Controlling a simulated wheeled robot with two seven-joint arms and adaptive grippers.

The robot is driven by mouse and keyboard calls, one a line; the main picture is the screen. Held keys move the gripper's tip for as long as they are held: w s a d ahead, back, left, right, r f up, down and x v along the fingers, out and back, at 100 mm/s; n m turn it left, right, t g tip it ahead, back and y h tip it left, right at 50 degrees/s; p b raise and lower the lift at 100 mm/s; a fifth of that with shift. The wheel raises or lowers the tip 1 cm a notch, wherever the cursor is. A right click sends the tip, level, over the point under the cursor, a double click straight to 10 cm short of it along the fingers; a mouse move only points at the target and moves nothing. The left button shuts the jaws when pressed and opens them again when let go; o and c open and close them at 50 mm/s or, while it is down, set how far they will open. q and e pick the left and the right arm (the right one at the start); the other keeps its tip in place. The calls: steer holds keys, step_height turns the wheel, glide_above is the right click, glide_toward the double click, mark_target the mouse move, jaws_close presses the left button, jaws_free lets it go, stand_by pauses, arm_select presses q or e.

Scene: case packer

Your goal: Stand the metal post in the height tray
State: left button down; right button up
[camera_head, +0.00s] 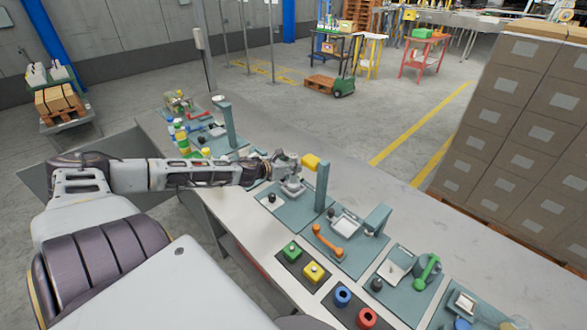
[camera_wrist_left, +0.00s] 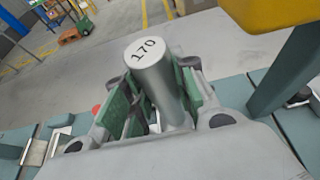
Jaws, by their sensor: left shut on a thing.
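The metal post (camera_wrist_left: 158,80) is a smooth grey cylinder with "170" on its end face, seen in the left wrist view. My left gripper (camera_wrist_left: 150,105) is shut on it, with green-lined fingers on its sides. In the head view my left gripper (camera_head: 284,163) is over the bench, just left of a yellow block (camera_head: 311,161) on a teal column (camera_head: 322,186). A small grey tray (camera_head: 293,188) lies below the gripper on the same teal plate; I take it for the height tray. The post's lower end is hidden. My right gripper is not in view.
The yellow block (camera_wrist_left: 280,14) and column (camera_wrist_left: 288,70) stand close on the right in the wrist view. A black knob (camera_head: 272,198) is on the plate. Stacked boxes (camera_head: 520,130) stand beyond the bench.

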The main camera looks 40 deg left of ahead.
arm_select(q)
steer(key=shift+f, duration=0.35)
steer(key=c, duration=1.1)
jaws_free()
steer(key=shift+f, duration=0.1)
steer(key=shift+c, duration=0.2)
steer(key=shift+s+r, duration=0.3)
steer(key=shift+s, duration=0.1)
steer(key=d+p+v, duration=0.1)
steer(key=p+v, duration=0.4)
steer(key=v, duration=0.6)
steer(key=shift+a+p, duration=0.4)
steer(key=shift+a, duration=0.1)
